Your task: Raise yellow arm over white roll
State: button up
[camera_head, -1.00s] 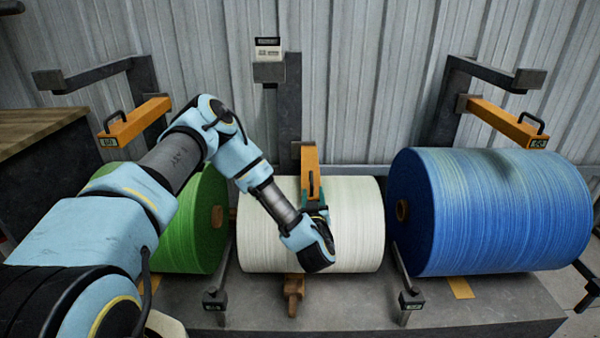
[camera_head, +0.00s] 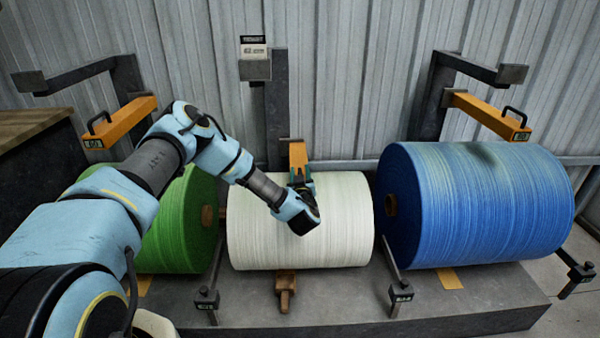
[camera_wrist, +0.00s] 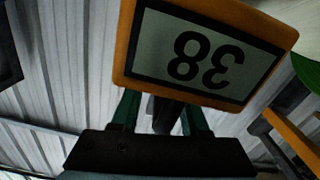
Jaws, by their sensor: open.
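The yellow arm (camera_head: 298,155) reaches from the back post over the white roll (camera_head: 300,235), lower than the two side arms. My gripper (camera_head: 301,184) is at the arm's front end, above the upper part of the roll. In the wrist view the arm's end (camera_wrist: 128,50), with an upside-down "38" label, is close in front. My open gripper (camera_wrist: 162,108) has its green fingers reaching behind this end, so the fingertips are hidden.
A green roll (camera_head: 178,230) lies left and a blue roll (camera_head: 480,205) right. Their yellow arms (camera_head: 125,120) and (camera_head: 490,115) stand higher, with black handles. The grey platform's front (camera_head: 350,310) is mostly clear.

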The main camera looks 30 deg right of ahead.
grip_shut()
dwell(1.4)
